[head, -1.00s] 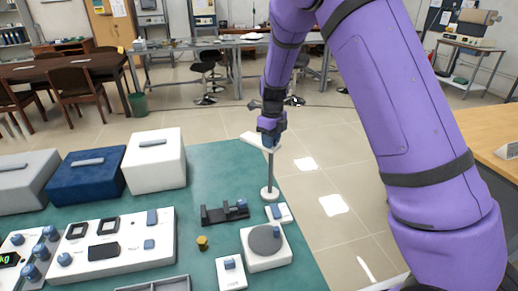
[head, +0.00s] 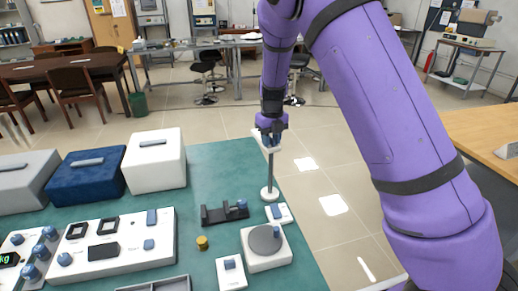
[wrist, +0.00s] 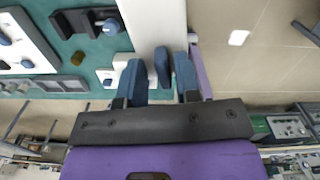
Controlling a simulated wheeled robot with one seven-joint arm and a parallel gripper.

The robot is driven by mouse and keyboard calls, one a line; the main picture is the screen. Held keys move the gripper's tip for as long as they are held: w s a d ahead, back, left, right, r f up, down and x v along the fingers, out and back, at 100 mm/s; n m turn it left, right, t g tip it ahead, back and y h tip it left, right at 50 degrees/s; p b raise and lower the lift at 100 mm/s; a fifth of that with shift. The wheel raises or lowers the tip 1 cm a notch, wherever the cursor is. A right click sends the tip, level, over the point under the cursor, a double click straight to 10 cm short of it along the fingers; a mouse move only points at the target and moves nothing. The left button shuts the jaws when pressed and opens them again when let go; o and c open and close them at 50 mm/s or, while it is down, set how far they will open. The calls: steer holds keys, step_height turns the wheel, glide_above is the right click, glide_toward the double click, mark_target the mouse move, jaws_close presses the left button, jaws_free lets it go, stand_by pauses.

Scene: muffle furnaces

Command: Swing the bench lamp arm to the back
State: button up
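The bench lamp stands at the right edge of the green bench, with a round white base (head: 269,194), a thin grey post (head: 270,172) and a white arm (head: 261,141) at the top. The white arm points back and a little left from the post. My gripper (head: 271,138) is over this arm, pointing down. In the wrist view the lamp arm (wrist: 153,25) shows below, with a blue upright handle (wrist: 162,66) between my blue fingers (wrist: 158,82). The fingers are apart. The handle is close to the right finger, with a gap to the left finger; contact is unclear.
White, blue and grey boxes (head: 155,160) stand at the bench's back left. A control panel (head: 118,242), a dark bracket (head: 224,213), a brass knob (head: 202,243) and a round-plate device (head: 265,247) lie in front. Open floor is right of the bench.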

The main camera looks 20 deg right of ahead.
steer(key=shift+s+d+f, duration=0.2)
steer(key=shift+s+f, duration=0.1)
steer(key=shift+f, duration=0.4)
steer(key=shift+w+d+r, duration=0.1)
steer(key=shift+w+r, duration=0.05)
steer(key=shift+r, duration=0.35)
steer(key=shift+w+d+r, duration=0.1)
steer(key=shift+w+r, duration=0.05)
steer(key=shift+r, duration=0.3)
steer(key=shift+a+r, duration=0.15)
steer(key=shift+r, duration=1.1)
steer(key=shift+a+r, duration=0.1)
steer(key=shift+r, duration=1.15)
steer(key=shift+r, duration=0.1)
steer(key=s+d+r+n+t+y, duration=0.1)
steer(key=s+d+r+n, duration=0.2)
steer(key=s+r+n, duration=0.55)
steer(key=s+d+r+n+t+y, duration=0.1)
steer(key=s+d+r+n, duration=0.2)
steer(key=s+r+n, duration=0.6)
steer(key=s+r+n+t+h, duration=0.2)
steer(key=s+n+t, duration=0.1)
steer(key=s+n, duration=1.3)
steer(key=shift+s+d, duration=0.45)
steer(key=shift+s, duration=1.75)
